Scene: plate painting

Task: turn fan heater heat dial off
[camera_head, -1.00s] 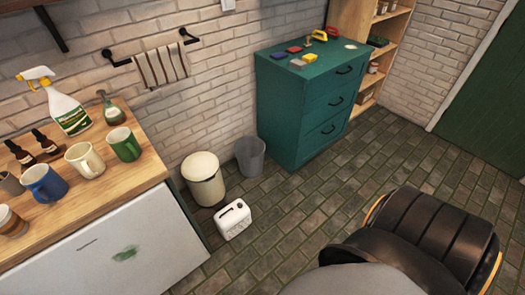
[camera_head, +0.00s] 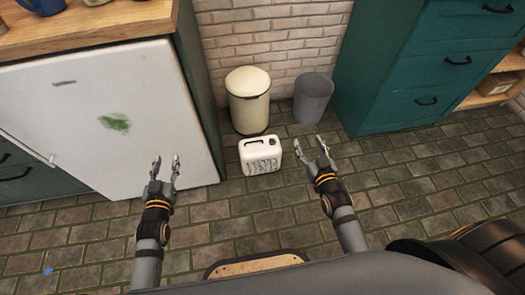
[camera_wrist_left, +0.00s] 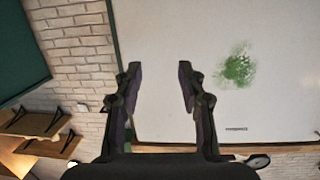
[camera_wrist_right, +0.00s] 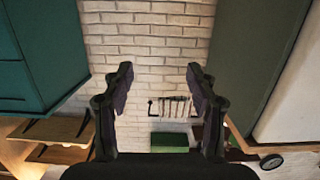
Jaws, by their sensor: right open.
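The fan heater is a small white box (camera_head: 260,156) on the floor, with a dark handle slot and a small dark dial (camera_head: 277,142) on its top and a grille-like front. The dial's setting is too small to read. My left gripper (camera_head: 166,160) is open and empty, left of the heater and in front of the white fridge door. My right gripper (camera_head: 311,146) is open and empty, just right of the heater in the picture, apart from it. Neither wrist view shows the heater; open fingers show in the left (camera_wrist_left: 159,68) and the right (camera_wrist_right: 160,68).
A cream bin (camera_head: 248,100) and a grey bucket (camera_head: 312,98) stand behind the heater against the brick wall. The white fridge (camera_head: 105,125) with a green smudge is at left. A teal drawer cabinet (camera_head: 430,75) is at right.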

